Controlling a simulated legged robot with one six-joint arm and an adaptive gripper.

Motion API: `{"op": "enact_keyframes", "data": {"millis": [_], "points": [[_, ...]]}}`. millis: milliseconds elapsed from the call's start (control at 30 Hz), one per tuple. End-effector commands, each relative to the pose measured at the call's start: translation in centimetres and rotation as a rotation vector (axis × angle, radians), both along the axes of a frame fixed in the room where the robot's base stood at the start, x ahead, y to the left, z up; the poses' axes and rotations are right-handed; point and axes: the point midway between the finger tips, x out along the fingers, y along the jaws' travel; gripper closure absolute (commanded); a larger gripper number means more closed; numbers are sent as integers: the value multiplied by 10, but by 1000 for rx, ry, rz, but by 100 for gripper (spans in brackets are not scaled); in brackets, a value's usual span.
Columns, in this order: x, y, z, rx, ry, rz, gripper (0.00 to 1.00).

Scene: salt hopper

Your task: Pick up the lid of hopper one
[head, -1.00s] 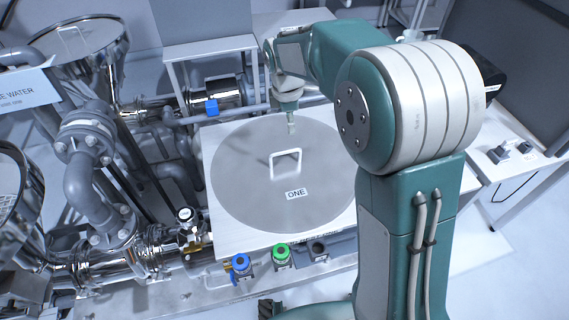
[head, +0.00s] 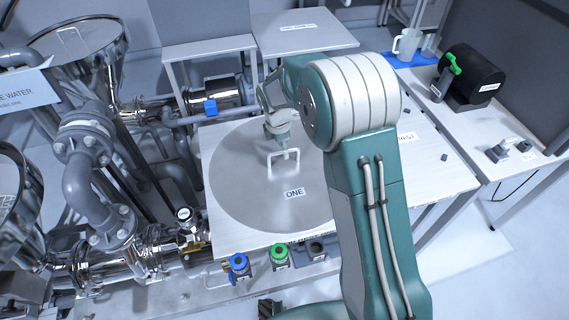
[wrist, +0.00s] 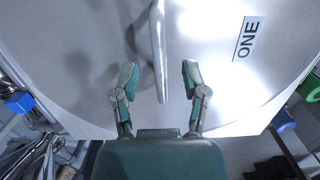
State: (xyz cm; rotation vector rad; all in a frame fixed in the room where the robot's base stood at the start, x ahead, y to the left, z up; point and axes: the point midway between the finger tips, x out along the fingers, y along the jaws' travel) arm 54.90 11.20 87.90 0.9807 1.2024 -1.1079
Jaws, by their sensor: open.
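The lid of hopper one (head: 240,190) is a round grey metal disc labelled ONE, lying flat on a white square top. Its upright loop handle (head: 270,167) is near the middle. In the head view my gripper (head: 283,150) is just above or at the handle's top, partly hidden by my arm. In the wrist view my gripper (wrist: 160,80) is open, with one finger on each side of the handle (wrist: 159,50). Neither finger appears to touch it. The lid (wrist: 225,95) fills much of that view behind the fingers.
Blue (head: 239,263) and green (head: 280,254) valve knobs sit at the front edge of the hopper. Steel pipes (head: 85,185) crowd the left.

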Motion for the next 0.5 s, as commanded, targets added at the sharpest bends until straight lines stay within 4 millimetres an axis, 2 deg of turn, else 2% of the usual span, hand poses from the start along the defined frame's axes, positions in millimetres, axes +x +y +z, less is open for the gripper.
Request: {"op": "enact_keyframes", "data": {"millis": [133, 400, 433, 467, 500], "points": [[0, -2, -18, 0, 0, -1, 43], [1, -4, -21, 2, -3, -1, 43], [1, -4, -21, 2, -3, -1, 52], [1, -4, -21, 2, -3, -1, 65], [1, -4, -21, 2, -3, -1, 83]]}}
